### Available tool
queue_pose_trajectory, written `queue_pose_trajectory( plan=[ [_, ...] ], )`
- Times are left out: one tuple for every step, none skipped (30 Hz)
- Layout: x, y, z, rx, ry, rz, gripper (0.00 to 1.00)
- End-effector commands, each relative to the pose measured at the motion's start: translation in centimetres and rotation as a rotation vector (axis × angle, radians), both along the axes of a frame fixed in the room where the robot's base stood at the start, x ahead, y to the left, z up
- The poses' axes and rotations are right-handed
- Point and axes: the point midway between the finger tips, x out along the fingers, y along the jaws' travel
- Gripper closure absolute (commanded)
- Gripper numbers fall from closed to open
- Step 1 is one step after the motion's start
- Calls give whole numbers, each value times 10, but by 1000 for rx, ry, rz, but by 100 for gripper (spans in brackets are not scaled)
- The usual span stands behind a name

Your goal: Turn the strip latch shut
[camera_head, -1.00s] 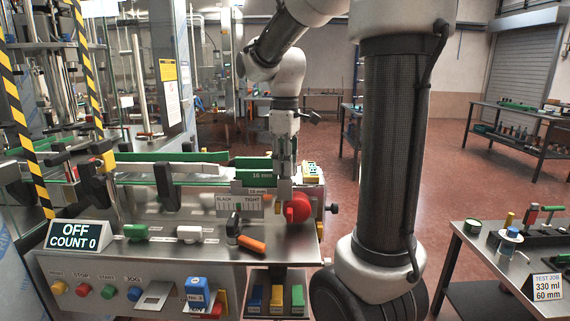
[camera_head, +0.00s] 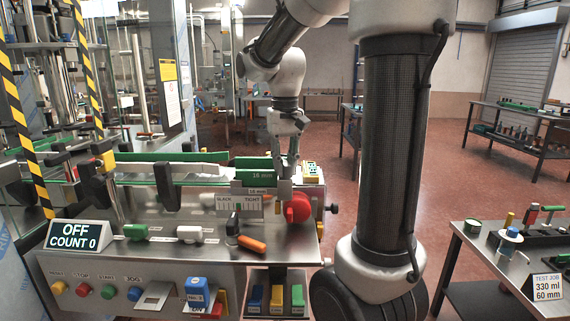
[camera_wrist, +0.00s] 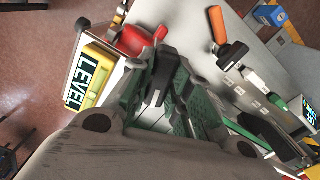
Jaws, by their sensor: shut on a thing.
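My gripper (camera_head: 289,166) points down at the right end of the machine's bench, just behind the red knob (camera_head: 297,208). In the wrist view my gripper (camera_wrist: 160,60) has its fingers closed around a dark, narrow piece (camera_wrist: 161,72). This looks like the strip latch, but the fingers hide much of it. In the head view the latch is hidden behind the gripper and the green 16 mm plate (camera_head: 262,174). The red knob also shows beyond the fingertips in the wrist view (camera_wrist: 132,40).
A yellow LEVEL box (camera_wrist: 91,77) stands close beside the fingers. An orange-handled lever (camera_head: 250,243) and the SLACK/TIGHT scale (camera_head: 239,206) are in front. Green and white guide rails (camera_head: 170,169) run left. A side table (camera_head: 490,270) stands at right.

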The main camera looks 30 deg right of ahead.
Motion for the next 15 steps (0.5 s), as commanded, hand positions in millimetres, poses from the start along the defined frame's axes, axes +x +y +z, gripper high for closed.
queue_pose_trajectory(
  plan=[
    [0, 0, 1, -1, -2, -36, 100],
    [0, 0, 1, -1, -2, -59, 100],
    [0, 0, 1, -1, -2, -89, 100],
    [0, 0, 1, -1, -2, -110, 100],
    [0, 0, 1, -1, -2, -131, 100],
    [0, 0, 1, -1, -2, -157, 100],
    [0, 0, 1, -1, -2, -174, 100],
    [0, 0, 1, -1, -2, -192, 100],
    [0, 0, 1, -1, -2, -212, 100],
    [0, 0, 1, -1, -2, -227, 100],
    [0, 0, 1, -1, -2, -240, 100],
    [0, 0, 1, -1, -2, -256, 100],
    [0, 0, 1, -1, -2, -266, 100],
    [0, 0, 1, -1, -2, -276, 100],
    [0, 0, 1, -1, -2, -288, 100]
  ],
)
